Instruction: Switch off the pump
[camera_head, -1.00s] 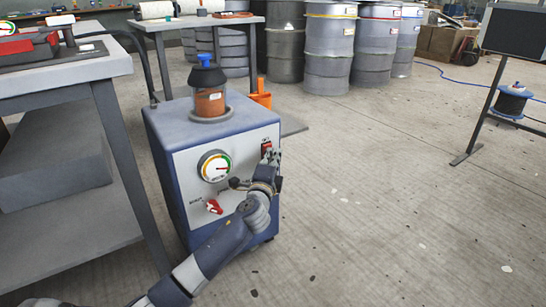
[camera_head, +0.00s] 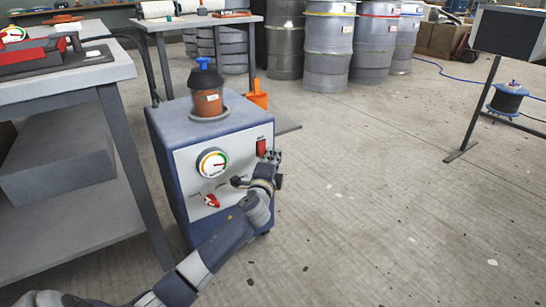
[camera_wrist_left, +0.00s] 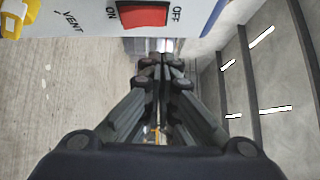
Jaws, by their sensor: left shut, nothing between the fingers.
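The pump is a blue box (camera_head: 180,185) with a pale front panel, standing on the floor. Its red rocker switch (camera_head: 261,147) is at the panel's upper right. In the left wrist view the red switch (camera_wrist_left: 145,14) shows at the top edge, between the printed words ON and OFF. I cannot tell which side is pressed. My left gripper (camera_head: 275,156) is shut and empty, just right of and below the switch in the head view. Its fingertips (camera_wrist_left: 160,62) appear apart from the switch in the left wrist view. My right gripper is not in view.
A jar with a blue cap (camera_head: 207,98) stands on top. A grey workbench (camera_head: 65,80) is close on the left. Drums (camera_head: 328,45) stand behind.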

